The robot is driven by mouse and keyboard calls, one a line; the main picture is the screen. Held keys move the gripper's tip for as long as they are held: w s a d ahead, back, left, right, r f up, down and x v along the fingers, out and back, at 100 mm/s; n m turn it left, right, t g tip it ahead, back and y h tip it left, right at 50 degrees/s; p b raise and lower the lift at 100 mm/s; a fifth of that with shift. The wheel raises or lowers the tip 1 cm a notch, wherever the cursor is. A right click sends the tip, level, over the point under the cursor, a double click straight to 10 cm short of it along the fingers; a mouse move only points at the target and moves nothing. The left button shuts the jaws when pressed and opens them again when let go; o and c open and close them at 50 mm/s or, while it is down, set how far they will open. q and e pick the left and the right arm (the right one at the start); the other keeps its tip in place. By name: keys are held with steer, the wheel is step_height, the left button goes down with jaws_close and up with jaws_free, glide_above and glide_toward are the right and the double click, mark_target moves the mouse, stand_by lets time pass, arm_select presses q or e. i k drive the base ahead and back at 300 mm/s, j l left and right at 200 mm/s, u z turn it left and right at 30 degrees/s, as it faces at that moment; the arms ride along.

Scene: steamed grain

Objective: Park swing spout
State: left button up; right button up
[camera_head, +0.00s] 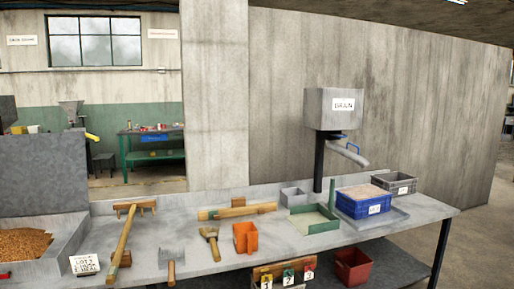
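The grey swing spout (348,154) slants down to the right from under a grey bin (334,108) that carries a white label. A small blue handle (352,146) shows along the spout. The bin stands on a dark post (319,165) at the back of the bench. The spout's lower end is above a blue crate (364,209) filled level with pale material, and apart from it. Neither of my grippers is in view.
The grey bench (195,262) holds a wooden rake (126,230), a brush (209,240), a scraper (171,262), an orange scoop (245,237), a green-sided tray (313,222) and a grey crate (394,184). Grain (24,243) lies in a trough at left.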

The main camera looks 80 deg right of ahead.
mark_target(358, 159)
steer(key=z, duration=3.45)
steer(key=i+l, duration=0.5)
steer(key=i, duration=0.2)
steer(key=i+l, duration=0.5)
steer(key=i, duration=0.2)
steer(key=i+l, duration=0.45)
steer(key=i, duration=0.25)
steer(key=i+l, duration=0.5)
steer(key=i, duration=0.2)
steer(key=i+l+u, duration=0.1)
steer(key=i+l, duration=0.4)
steer(key=i, duration=0.2)
